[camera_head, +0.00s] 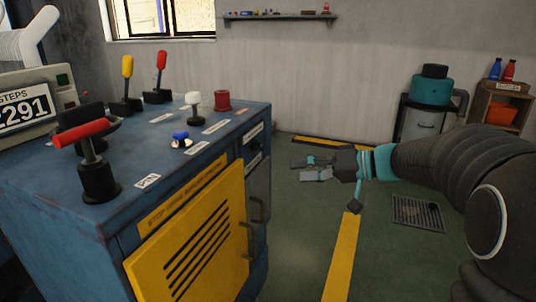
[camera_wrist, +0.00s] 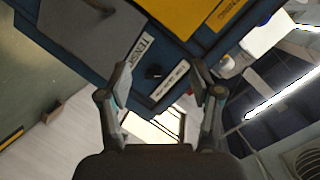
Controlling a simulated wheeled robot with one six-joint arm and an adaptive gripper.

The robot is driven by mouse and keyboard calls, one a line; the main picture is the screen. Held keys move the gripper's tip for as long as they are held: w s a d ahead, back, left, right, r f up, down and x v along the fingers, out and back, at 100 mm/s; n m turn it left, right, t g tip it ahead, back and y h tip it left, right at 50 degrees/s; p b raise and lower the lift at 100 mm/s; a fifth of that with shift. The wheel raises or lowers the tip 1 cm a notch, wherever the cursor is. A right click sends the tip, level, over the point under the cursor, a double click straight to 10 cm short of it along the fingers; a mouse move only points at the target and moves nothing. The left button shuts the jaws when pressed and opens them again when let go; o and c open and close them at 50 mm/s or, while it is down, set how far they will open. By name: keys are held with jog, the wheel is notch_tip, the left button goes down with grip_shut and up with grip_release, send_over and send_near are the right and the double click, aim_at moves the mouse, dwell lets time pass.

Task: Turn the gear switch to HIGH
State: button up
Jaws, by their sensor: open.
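A small dark knob (camera_wrist: 153,73), which looks like the gear switch, sits on the blue cabinet's side panel between two white labels in the wrist view. One label (camera_wrist: 143,50) seems to read TENSION; the text on the other label (camera_wrist: 169,83) is too small to read surely. I cannot tell the knob's setting. My gripper (camera_head: 303,168) is open and empty, out to the right of the cabinet (camera_head: 112,225) in the head view. In the wrist view, the knob shows between the fingers of my gripper (camera_wrist: 161,79), apart from them.
The cabinet top holds a red-handled lever (camera_head: 82,132), a yellow lever (camera_head: 127,68), a red lever (camera_head: 161,62), a white knob (camera_head: 193,99), a red knob (camera_head: 222,98) and a blue knob (camera_head: 180,136). A yellow door (camera_head: 190,240) stands on its front. Floor right of it is mostly clear.

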jog(key=w+d+t+y, duration=0.2)
jog(key=w+d+y, duration=0.1)
jog(key=w, duration=0.4)
send_near(258, 146)
jog(key=w+x, duration=0.2)
jog(key=x, duration=0.6)
jog(key=shift+f+n+b, duration=0.3)
jog(key=shift+n+b, duration=0.05)
jog(key=shift+n, duration=0.05)
jog(key=shift+w, duration=0.1)
jog(key=c, duration=1.1)
